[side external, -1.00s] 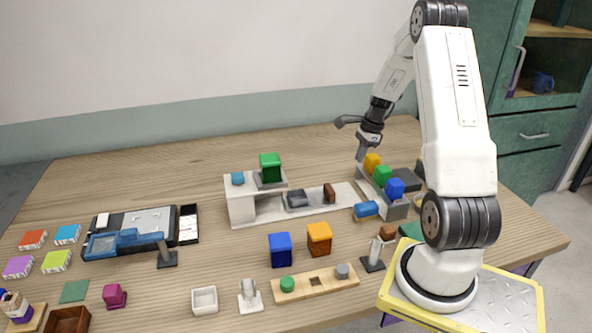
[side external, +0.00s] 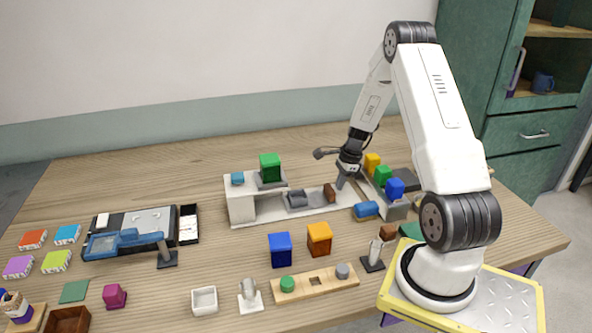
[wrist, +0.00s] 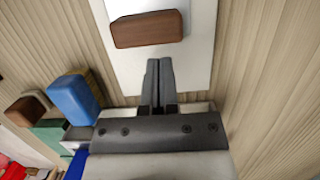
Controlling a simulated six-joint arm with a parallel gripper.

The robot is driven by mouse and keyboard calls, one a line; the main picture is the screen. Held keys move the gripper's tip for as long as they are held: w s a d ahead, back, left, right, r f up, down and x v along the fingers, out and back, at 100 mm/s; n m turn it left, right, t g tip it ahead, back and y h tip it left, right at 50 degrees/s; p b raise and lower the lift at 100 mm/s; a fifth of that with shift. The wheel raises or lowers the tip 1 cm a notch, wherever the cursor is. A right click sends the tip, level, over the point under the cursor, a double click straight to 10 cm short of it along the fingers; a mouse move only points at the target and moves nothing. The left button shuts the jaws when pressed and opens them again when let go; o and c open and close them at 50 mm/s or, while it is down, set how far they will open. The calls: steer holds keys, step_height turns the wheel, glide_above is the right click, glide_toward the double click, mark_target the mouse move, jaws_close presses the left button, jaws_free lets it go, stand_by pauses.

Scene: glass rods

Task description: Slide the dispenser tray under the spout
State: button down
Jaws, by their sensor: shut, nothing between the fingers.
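The white dispenser (side external: 240,207) stands mid-table, with a green block (side external: 269,166) over a grey piece on its top. Its long white base plate (side external: 265,219) runs out to the right. A grey tray (side external: 297,199) sits on this plate, right of the dispenser body. A brown block (side external: 329,194) stands on the plate just right of the tray; it also shows in the wrist view (wrist: 147,28). I cannot tell whether the two are joined. My gripper (side external: 341,186) is shut and empty, pointing down over the plate's right end, beside the brown block. In the wrist view its fingertips (wrist: 159,65) appear apart from the block.
A grey holder with yellow, green and blue blocks (side external: 383,175) stands close right of my gripper. Blue (side external: 280,249) and orange (side external: 319,239) blocks stand in front of the plate. The table behind the dispenser is clear.

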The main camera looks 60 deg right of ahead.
mark_target(322, 197)
steer(key=shift+w+a, duration=0.2)
steer(key=shift+a, duration=0.05)
steer(key=w+a, duration=0.6)
stand_by(0.5)
steer(key=shift+a, duration=0.1)
steer(key=shift+s+d, duration=0.35)
steer(key=shift+d, duration=0.1)
steer(key=shift+s+d, duration=1.2)
steer(key=v, duration=1)
steer(key=shift+w+a, duration=0.1)
